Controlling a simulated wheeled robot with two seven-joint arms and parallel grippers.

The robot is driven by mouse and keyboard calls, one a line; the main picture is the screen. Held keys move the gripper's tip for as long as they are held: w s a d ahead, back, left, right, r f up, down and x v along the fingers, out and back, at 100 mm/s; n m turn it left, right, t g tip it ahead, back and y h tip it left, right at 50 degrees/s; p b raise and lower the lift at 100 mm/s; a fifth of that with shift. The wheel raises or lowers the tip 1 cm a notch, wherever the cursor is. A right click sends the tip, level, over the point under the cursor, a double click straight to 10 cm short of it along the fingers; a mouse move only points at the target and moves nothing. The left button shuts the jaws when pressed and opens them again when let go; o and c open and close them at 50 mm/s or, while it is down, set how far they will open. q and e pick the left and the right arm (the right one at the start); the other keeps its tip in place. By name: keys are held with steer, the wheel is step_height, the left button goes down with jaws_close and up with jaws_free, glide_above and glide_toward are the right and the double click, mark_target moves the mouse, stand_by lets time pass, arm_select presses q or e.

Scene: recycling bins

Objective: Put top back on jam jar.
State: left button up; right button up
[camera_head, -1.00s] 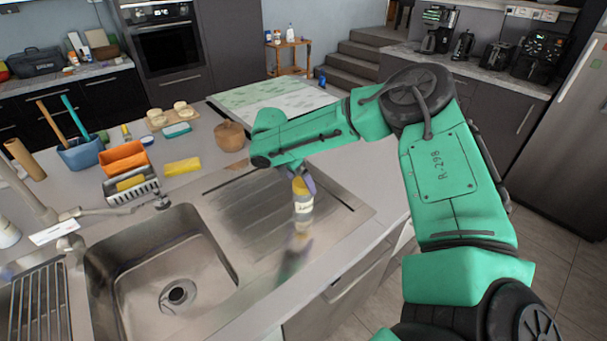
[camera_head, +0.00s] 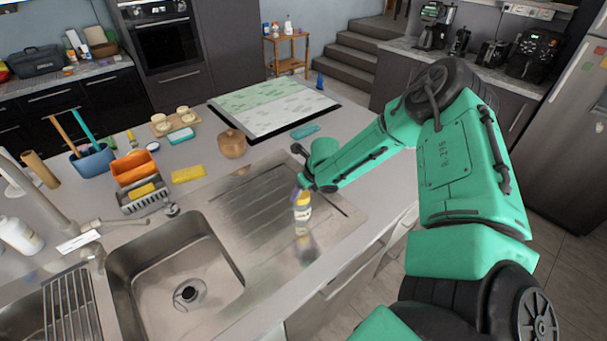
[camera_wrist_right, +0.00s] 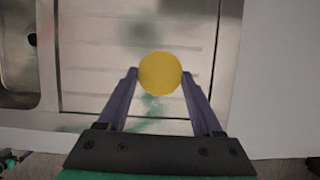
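A small jar (camera_head: 302,215) with a yellow upper part and a white label is upright on the steel drainboard, right of the sink. In the right wrist view its round yellow top face (camera_wrist_right: 160,74) fills the space between the fingertips; I cannot tell whether this is a lid. My right gripper (camera_head: 301,189) is at the jar's upper end, coming from above. Its purple fingers (camera_wrist_right: 160,76) meet the yellow disc on both sides without a clear gap, so it looks shut on the jar. My left gripper is not in view.
The sink basin (camera_head: 180,272) lies left of the jar. A yellow sponge (camera_head: 188,173), an orange caddy (camera_head: 134,168), a brown round pot (camera_head: 232,143) and a teal item (camera_head: 305,131) stand behind. The drainboard (camera_head: 258,205) around the jar is largely clear.

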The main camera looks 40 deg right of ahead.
steer(key=shift+f, duration=0.1)
stand_by(0.5)
steer(key=shift+a+f+m+b, duration=0.15)
steer(key=shift+m+b, duration=0.25)
steer(key=shift+b, duration=0.2)
steer(key=m+h+b, duration=0.1)
steer(key=m+b, duration=0.1)
steer(key=shift+a+m, duration=0.1)
steer(key=shift+m, duration=0.3)
steer(key=shift+a+m+g+h+b, duration=0.1)
steer(key=shift+m+g+h+b, duration=0.4)
steer(key=shift+m, duration=1.1)
